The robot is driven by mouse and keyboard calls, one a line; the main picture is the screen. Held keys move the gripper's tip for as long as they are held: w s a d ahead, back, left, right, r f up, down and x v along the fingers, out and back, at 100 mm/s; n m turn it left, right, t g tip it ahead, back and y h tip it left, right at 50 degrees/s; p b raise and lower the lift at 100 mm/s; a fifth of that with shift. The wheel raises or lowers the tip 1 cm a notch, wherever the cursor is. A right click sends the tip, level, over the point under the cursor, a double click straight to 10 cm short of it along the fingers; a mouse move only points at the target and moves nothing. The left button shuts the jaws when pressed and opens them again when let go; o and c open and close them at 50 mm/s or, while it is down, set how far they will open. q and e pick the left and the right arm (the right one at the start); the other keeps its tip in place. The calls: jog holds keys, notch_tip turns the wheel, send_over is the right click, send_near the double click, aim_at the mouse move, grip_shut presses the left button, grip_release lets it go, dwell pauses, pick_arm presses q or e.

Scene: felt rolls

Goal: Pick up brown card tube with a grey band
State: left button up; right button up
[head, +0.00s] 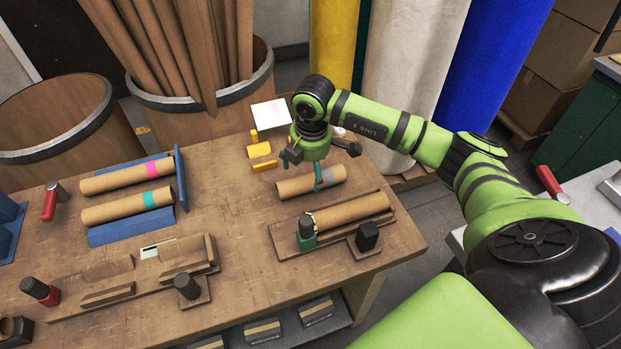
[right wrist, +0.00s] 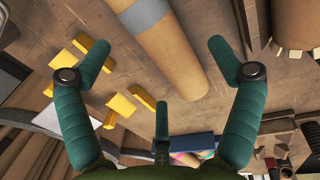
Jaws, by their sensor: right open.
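The brown card tube with a grey band (head: 296,187) lies on the workbench right of centre in the head view. In the right wrist view the tube (right wrist: 172,62) runs from the top edge toward the middle, with its grey band at the top. My right gripper (head: 318,166) is above the tube, its teal fingers spread and partly in front of it. In the right wrist view the open fingers (right wrist: 158,58) stand on either side of the tube, with nothing held between them. I cannot tell the exact gap above the tube. My left gripper is not in view.
A plain tube (head: 352,212) lies in a wooden holder just in front. Yellow blocks (head: 260,151) stand close behind, left of the gripper. Tubes with pink (head: 112,179) and teal (head: 115,210) bands lie at left. The middle of the workbench (head: 225,205) has free room.

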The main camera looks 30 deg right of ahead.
aim_at(309, 174)
jog(key=f, duration=0.2)
jog(key=f+p, duration=0.1)
jog(key=f, duration=0.1)
jog(key=shift+w+d+f, duration=0.1)
jog(key=shift+w+d, duration=0.1)
jog(key=shift+w, duration=0.05)
jog(key=c, duration=1.7)
jog(key=shift+w+r+b, duration=0.1)
jog(key=shift+r+b, duration=0.25)
jog(key=shift+r, duration=0.35)
notch_tip(309, 174, up, 3)
jog(key=shift+f+b, duration=0.1)
jog(key=shift+b, duration=0.45)
jog(key=shift+s+d+r+b, duration=0.5)
jog(key=shift+s+d+r, duration=0.55)
jog(key=shift+s, duration=0.65)
jog(key=shift+s+d+r+b, duration=0.55)
jog(key=shift+s+d+r, duration=0.3)
jog(key=shift+s+r, duration=0.65)
jog(key=shift+s+d+r+b, duration=0.5)
jog(key=shift+s+d+r, duration=0.45)
jog(key=shift+s, duration=1)
